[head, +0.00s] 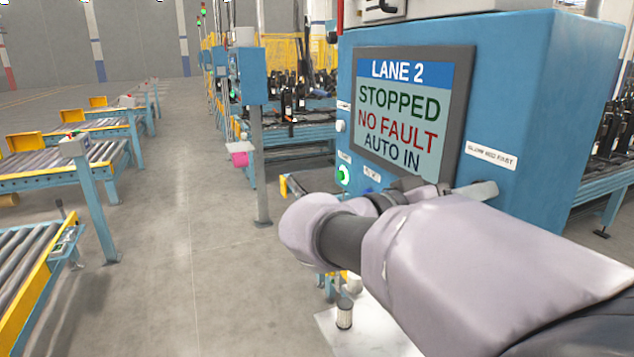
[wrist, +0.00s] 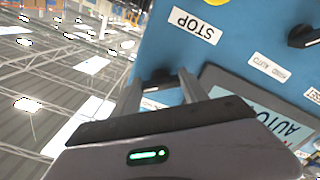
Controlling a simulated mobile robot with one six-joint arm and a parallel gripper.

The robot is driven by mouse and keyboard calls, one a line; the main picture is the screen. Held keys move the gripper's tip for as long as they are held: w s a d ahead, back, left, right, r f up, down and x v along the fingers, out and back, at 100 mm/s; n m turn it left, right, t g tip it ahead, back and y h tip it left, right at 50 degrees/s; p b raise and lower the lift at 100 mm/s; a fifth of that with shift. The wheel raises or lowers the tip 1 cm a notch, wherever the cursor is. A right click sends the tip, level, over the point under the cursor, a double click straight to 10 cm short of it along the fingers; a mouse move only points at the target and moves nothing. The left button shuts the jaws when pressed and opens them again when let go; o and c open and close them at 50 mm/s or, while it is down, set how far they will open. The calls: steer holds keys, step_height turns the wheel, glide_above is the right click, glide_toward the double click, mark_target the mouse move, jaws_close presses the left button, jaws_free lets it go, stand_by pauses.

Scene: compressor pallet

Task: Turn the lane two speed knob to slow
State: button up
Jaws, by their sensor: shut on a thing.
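The lane two panel (head: 520,110) is a blue box with a screen (head: 405,115) reading "LANE 2, STOPPED, NO FAULT, AUTO IN". A white label (head: 491,157) reads "SLOW MED FAST". My gripper (head: 482,190) is just below that label, mostly hidden behind my arm. In the wrist view, turned upside down, my gripper (wrist: 162,80) is shut on a dark knob (wrist: 157,74), which takes the speed knob's place. A partly covered white label (wrist: 152,104) shows between the fingers. The knob's pointer cannot be made out.
A "STOP" label (wrist: 195,25) and another black knob (wrist: 304,36) are close by on the panel. A lit green button (head: 343,175) is below the screen. Roller conveyors (head: 65,160) stand at left, with a clear grey floor aisle (head: 190,210) between.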

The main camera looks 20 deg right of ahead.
steer(key=shift+r+n+p, duration=0.15)
steer(key=shift+n+p, duration=3.2)
steer(key=shift+n, duration=0.4)
steer(key=shift+r+n+p, duration=0.15)
steer(key=shift+n+p, duration=3.2)
steer(key=shift+n, duration=0.45)
steer(key=shift+r+n+p, duration=0.15)
steer(key=shift+n+p, duration=3.2)
steer(key=shift+n, duration=0.4)
steer(key=o, duration=1.4)
